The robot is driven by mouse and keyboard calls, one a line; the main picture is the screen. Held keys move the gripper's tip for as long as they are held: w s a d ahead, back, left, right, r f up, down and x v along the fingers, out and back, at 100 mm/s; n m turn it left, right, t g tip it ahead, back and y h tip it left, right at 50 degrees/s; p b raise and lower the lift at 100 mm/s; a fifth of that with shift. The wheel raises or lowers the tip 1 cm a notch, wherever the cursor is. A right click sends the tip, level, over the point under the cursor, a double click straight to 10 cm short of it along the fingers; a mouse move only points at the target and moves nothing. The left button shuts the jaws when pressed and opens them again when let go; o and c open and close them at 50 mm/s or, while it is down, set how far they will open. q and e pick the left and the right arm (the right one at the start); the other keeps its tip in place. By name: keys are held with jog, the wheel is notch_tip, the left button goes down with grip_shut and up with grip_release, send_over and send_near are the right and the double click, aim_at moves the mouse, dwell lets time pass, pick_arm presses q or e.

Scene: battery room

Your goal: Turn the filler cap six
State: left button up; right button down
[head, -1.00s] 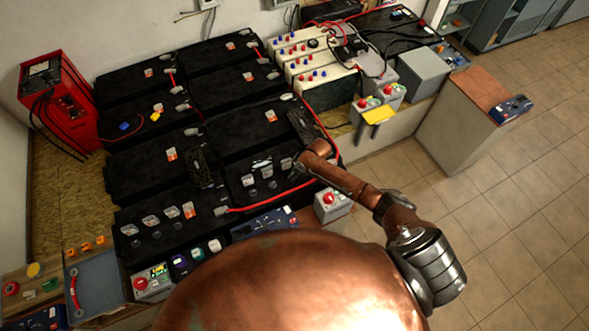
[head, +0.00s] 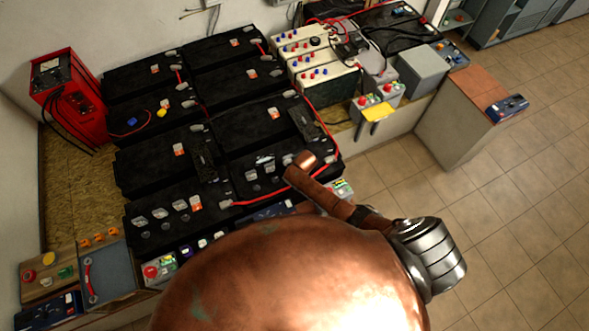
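Two black batteries carry filler caps. The front left battery (head: 140,200) has a row of raised clear-topped caps (head: 160,213) with dark ones (head: 166,227) in front. The battery to its right (head: 238,160) has similar caps, some raised (head: 266,160) and some lower (head: 270,180). I cannot read any numbering, so I cannot tell which is cap six. My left arm and gripper do not show.
A red charger (head: 68,95) stands at the left wall. Cream batteries (head: 318,70) and a grey box (head: 423,68) stand at the back right. A red cable (head: 262,197) crosses the right battery's front. Tiled floor (head: 500,190) is open at right.

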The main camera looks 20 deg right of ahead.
jog(key=shift+w, duration=0.1)
dwell(0.4)
jog(key=c, duration=1.9)
grip_release()
jog(key=shift+c, duration=0.2)
jog(key=shift+r, duration=0.1)
jog(key=v, duration=1.2)
jog(key=shift+a, duration=0.1)
